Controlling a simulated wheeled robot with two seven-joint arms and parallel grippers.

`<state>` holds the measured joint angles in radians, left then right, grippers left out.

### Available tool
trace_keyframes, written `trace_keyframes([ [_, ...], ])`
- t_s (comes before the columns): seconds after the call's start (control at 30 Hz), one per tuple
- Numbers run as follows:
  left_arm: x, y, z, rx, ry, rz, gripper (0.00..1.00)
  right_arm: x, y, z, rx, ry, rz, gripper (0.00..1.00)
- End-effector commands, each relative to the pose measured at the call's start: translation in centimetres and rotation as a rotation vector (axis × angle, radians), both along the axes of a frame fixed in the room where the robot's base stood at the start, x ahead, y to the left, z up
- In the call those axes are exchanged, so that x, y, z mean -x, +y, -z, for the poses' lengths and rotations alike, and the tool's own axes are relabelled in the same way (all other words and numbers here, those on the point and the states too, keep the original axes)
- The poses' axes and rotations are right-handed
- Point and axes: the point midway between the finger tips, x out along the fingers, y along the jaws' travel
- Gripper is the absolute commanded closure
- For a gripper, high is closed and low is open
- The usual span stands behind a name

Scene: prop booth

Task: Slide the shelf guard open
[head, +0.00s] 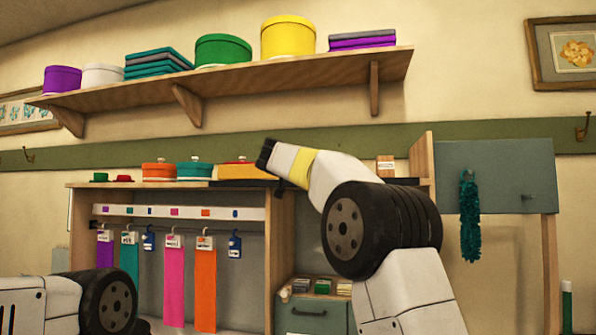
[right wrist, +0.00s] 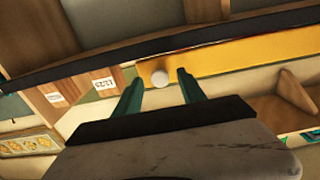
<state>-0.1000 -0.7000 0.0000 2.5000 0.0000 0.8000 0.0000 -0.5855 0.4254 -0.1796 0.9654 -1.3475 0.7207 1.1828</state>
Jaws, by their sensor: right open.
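A yellow panel with a white round knob, which I take to be the shelf guard, stands along a dark rail; the panel (right wrist: 235,57) and knob (right wrist: 160,77) show in the right wrist view. In the head view the yellow piece (head: 238,171) is at the cabinet top, partly behind my right gripper (head: 266,155). In the right wrist view, my right gripper (right wrist: 160,79) is open, its teal fingers on either side of the knob. I cannot tell whether they touch it. My left gripper is out of view; only part of that arm shows at lower left.
The cabinet top also holds an orange box (head: 158,171) and a teal box (head: 194,171). A wall shelf (head: 250,76) with round boxes hangs above. Coloured strips, such as a pink one (head: 174,285), hang inside the cabinet. A grey-green board (head: 510,175) stands right.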

Motion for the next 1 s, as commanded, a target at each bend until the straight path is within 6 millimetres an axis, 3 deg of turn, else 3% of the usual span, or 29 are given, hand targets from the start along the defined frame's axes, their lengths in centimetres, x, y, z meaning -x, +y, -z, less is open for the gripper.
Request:
trace_keyframes([
  [0.2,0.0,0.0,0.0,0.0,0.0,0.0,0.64,3.7,1.1,-0.1,-0.001,0.0,-0.003,0.52],
  [0.4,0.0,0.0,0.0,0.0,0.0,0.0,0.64,6.0,1.7,0.0,0.0,0.001,-0.001,0.52],
  [1.0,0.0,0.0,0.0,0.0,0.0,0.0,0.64,6.5,1.6,0.1,0.0,0.005,0.001,0.52],
])
